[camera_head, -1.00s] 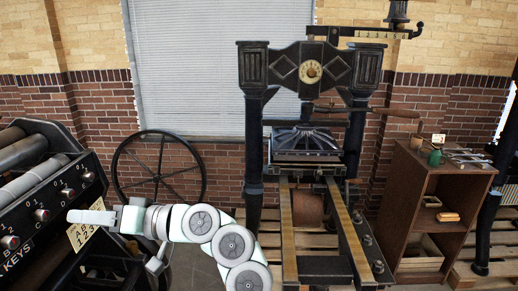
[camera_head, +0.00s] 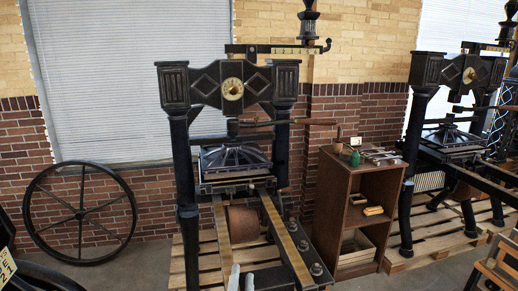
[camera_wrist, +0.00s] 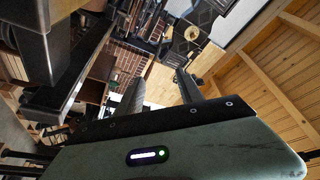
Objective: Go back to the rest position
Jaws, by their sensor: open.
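The view there is tilted, with the press and brick wall beyond the fingers. Most of my arm is out of the head view.
A wooden cabinet (camera_head: 331,194) with small items stands right of the middle press. A second press (camera_head: 408,200) stands on a pallet (camera_head: 440,240) farther right. A large spoked wheel (camera_head: 80,214) leans at the left.

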